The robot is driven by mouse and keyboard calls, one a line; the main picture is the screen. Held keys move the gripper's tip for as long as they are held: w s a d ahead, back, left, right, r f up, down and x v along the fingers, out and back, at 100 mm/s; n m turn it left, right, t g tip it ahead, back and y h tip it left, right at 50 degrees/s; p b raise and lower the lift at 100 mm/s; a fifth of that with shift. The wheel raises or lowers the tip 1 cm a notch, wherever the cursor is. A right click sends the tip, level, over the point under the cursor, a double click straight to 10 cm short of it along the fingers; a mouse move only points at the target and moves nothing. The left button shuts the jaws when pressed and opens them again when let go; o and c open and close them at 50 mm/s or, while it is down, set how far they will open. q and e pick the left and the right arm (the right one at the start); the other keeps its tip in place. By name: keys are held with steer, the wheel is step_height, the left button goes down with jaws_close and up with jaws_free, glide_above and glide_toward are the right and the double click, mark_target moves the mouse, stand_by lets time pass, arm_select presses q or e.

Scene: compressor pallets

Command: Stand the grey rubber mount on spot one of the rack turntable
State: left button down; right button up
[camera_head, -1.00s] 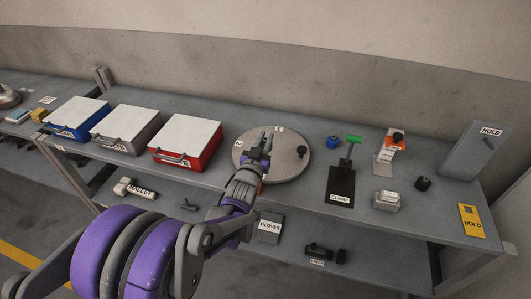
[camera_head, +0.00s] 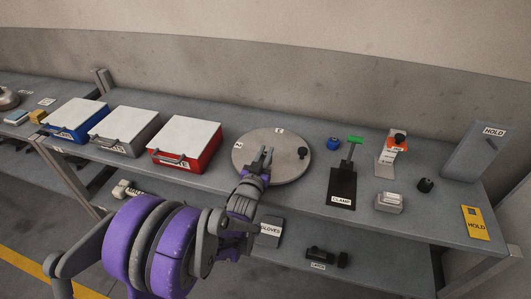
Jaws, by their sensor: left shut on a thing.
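The rack turntable (camera_head: 287,172) is a round grey disc on the bench, with small white labels at its left and far edges. My left gripper (camera_head: 267,152) is over the near-middle part of the disc, its fingers pointing away from me. It is shut on a small grey thing, taken as the grey rubber mount, which is mostly hidden between the fingers. I cannot tell whether the mount touches the disc. A small dark knob-like part (camera_head: 303,152) stands at the disc's right side. The label of spot one cannot be read. My right gripper is not in view.
Left of the turntable are a red case (camera_head: 185,145), a grey case (camera_head: 124,131) and a blue case (camera_head: 77,120). To the right stand a blue part (camera_head: 333,144), a black clamp plate (camera_head: 342,188) with a green handle, and an orange-topped stand (camera_head: 392,155).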

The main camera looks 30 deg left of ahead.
arm_select(q)
steer(key=c, duration=0.8)
jaws_free()
steer(key=shift+r, duration=0.15)
steer(key=v, duration=1.2)
steer(key=s+d+f+m+g+h, duration=0.1)
steer(key=s+d+f+g, duration=0.1)
steer(key=s+d+g, duration=0.2)
steer(key=s+d+f+m+g+h, duration=0.1)
steer(key=s+d+g, duration=0.3)
steer(key=s, duration=0.4)
steer(key=s+d+f+g+h, duration=0.2)
steer(key=s+d+f+g, duration=0.2)
steer(key=s, duration=0.2)
steer(key=shift+s+d+f+m, duration=0.1)
steer(key=shift+s+f+m, duration=0.05)
steer(key=shift+s+m, duration=0.25)
